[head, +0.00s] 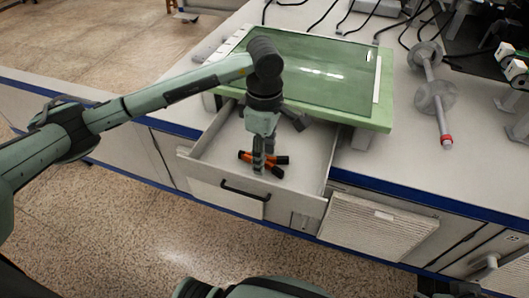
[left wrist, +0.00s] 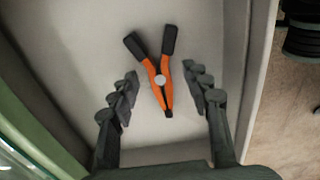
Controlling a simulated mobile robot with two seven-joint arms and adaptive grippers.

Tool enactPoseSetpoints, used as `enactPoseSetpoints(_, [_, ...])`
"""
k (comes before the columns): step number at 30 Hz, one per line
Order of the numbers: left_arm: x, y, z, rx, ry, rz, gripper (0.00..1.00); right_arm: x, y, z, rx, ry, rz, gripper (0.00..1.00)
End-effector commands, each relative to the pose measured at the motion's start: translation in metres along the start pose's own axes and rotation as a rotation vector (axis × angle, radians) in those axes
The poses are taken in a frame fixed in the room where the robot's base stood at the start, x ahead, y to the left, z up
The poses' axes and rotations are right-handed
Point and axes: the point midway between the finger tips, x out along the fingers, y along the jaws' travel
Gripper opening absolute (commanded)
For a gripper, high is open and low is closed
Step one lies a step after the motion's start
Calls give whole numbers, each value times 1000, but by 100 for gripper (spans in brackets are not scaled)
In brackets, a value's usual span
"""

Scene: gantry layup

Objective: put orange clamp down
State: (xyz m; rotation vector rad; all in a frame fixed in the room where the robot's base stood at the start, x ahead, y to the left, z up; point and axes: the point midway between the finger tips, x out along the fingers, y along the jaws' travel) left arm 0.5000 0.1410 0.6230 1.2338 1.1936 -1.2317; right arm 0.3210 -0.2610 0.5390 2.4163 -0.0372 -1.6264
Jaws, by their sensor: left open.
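The orange clamp (head: 247,156) with black handle ends lies in the open drawer (head: 308,200). In the left wrist view the clamp (left wrist: 163,85) lies flat on the pale drawer floor, its black handles pointing up the picture and its jaws down. My left gripper (head: 264,168) reaches down into the drawer over the clamp and hides part of it. In the left wrist view its fingers (left wrist: 162,90) are spread wide, one on each side of the clamp, with gaps to it. The right gripper is not in view.
A green-framed glass panel (head: 330,75) sits on the worktop behind the drawer. A grey rod with discs (head: 434,95) lies to its right. The drawer walls stand close around my left gripper. A ribbed white panel (head: 375,230) is right of the drawer.

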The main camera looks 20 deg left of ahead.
Motion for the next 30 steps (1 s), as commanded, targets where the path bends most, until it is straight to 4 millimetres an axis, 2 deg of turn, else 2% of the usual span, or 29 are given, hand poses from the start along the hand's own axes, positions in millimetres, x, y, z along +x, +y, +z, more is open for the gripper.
enactPoseSetpoints(5, [-1,0,0,0,0,0,48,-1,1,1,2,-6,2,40])
enactPoseSetpoints(8, [-4,0,0,0,0,0,48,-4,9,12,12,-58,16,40])
enactPoseSetpoints(21, [-97,1,0,1,0,3,48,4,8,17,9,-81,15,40])
enactPoseSetpoints(25, [-114,1,0,1,0,1,48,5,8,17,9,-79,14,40])
enactPoseSetpoints(30, [-122,0,0,0,0,-1,48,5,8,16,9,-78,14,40])
